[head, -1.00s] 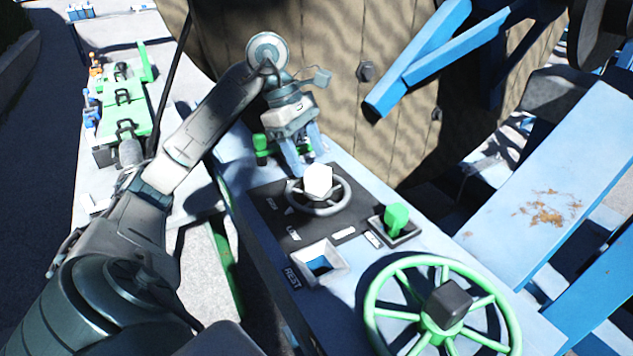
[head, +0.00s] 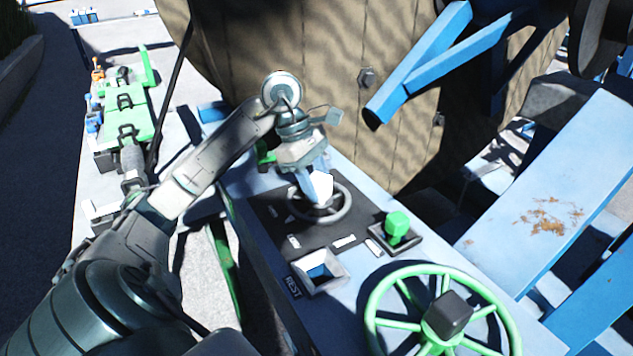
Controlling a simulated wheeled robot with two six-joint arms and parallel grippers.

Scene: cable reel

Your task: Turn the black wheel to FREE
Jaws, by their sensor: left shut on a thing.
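The black wheel (head: 345,209) is a small dark-rimmed handwheel with a white hexagonal hub (head: 321,187). It lies on a dark panel (head: 268,212) on the blue machine deck. My left gripper (head: 313,190) reaches down from above at the wheel's far-left side, close against the hub. Its blue fingers are shut on the wheel; the exact grip spot is partly hidden by the hub and fingers. Small white labels (head: 293,241) sit around the wheel, but I cannot read which is FREE. My right gripper is not in view.
A green lever (head: 397,225) stands right of the panel. A square recess (head: 319,271) marked REST is in front. A large green handwheel (head: 378,322) is at the front right. The wooden reel (head: 290,60) rises behind, with blue beams (head: 420,60).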

